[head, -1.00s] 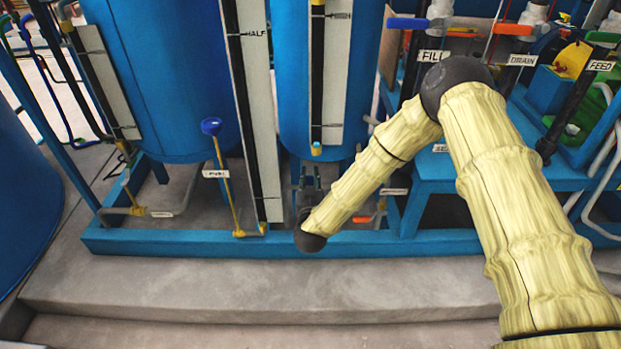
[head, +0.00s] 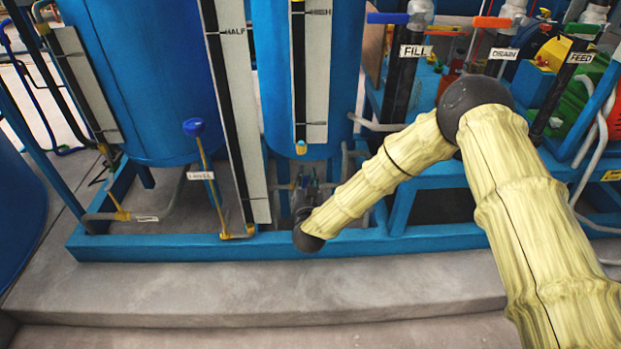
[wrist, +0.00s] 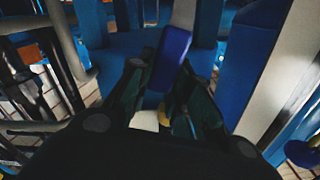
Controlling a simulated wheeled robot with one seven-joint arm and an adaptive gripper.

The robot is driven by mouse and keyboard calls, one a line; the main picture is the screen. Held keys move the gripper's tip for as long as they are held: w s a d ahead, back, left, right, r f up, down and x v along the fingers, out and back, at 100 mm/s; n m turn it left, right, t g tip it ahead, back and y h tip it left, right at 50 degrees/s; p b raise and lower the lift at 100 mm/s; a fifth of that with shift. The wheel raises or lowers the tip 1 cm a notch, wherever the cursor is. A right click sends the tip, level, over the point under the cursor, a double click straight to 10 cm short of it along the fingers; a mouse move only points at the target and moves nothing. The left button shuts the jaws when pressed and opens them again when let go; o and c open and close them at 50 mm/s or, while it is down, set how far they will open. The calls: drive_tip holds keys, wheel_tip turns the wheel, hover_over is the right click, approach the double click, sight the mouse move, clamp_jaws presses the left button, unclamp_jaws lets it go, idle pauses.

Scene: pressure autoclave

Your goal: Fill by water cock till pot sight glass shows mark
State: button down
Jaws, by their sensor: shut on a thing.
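My gripper (head: 305,191) is low in front of the middle blue tank (head: 268,90), partly hidden by my wrist. In the wrist view its dark fingers (wrist: 178,98) close around a blue lever-like piece (wrist: 172,58); its fitting is mostly hidden. I cannot tell the liquid level in either. A blue-handled valve (head: 388,18) stands above the FILL label (head: 415,51).
An orange-handled valve (head: 492,22) stands by the DRAIN label, and a green-handled one (head: 582,28) by FEED. A blue-knobbed yellow rod (head: 205,155) stands at left. The blue frame rail (head: 170,247) edges the concrete step (head: 230,290), which is clear.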

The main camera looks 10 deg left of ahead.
drive_tip(key=c, duration=1.3)
unclamp_jaws()
drive_tip(key=v, duration=1.2)
